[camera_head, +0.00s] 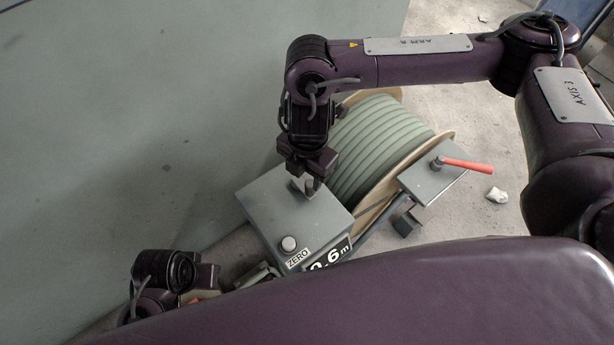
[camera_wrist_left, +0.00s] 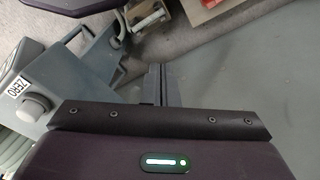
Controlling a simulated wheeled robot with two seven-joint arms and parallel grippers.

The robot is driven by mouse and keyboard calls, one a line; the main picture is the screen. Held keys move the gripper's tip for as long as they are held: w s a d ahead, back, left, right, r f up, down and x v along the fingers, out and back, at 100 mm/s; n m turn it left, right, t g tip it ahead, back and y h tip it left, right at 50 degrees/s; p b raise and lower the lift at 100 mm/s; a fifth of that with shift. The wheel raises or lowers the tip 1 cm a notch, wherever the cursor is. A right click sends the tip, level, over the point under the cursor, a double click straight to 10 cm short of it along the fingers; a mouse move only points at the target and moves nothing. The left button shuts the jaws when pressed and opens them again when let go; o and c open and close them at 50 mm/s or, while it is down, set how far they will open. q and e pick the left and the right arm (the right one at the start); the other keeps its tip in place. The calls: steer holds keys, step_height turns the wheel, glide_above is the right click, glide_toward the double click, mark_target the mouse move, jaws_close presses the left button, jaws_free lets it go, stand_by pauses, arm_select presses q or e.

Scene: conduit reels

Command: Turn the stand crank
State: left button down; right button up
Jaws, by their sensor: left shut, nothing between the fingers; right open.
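The stand crank is a short arm with a red handle (camera_head: 466,164), on a grey bracket (camera_head: 428,183) at the right of the reel in the head view. The reel (camera_head: 380,140) carries green conduit between pale flanges. My right gripper (camera_head: 308,187) is open and empty over the grey counter box (camera_head: 285,215), left of the reel and well apart from the crank. My left gripper is low at the left in the head view, partly hidden by my body. In the left wrist view, its fingers (camera_wrist_left: 160,84) are shut and empty. The crank does not show there.
The counter box has a ZERO button (camera_head: 288,243) and a display (camera_head: 328,255) reading about 0.6 m, partly covered. A grey-green wall stands left. White debris (camera_head: 497,195) lies on concrete at right.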

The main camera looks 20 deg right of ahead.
mark_target(311, 183)
steer(key=shift+w+d, duration=0.15)
steer(key=shift+d, duration=0.35)
steer(key=shift+d+f, duration=0.1)
steer(key=shift+f, duration=0.3)
step_height(311, 183, down, 5)
steer(key=shift+f+b, duration=0.15)
steer(key=shift+b, duration=0.65)
arm_select(q)
steer(key=shift+w+d+f+t+h, duration=0.2)
steer(key=shift+w+d+f+t, duration=0.1)
steer(key=shift+d, duration=0.25)
steer(key=shift+w+d+f+t+h, duration=0.2)
steer(key=shift+w+d+t, duration=0.1)
steer(key=shift+d, duration=0.2)
arm_select(e)
steer(key=shift+f, duration=0.7)
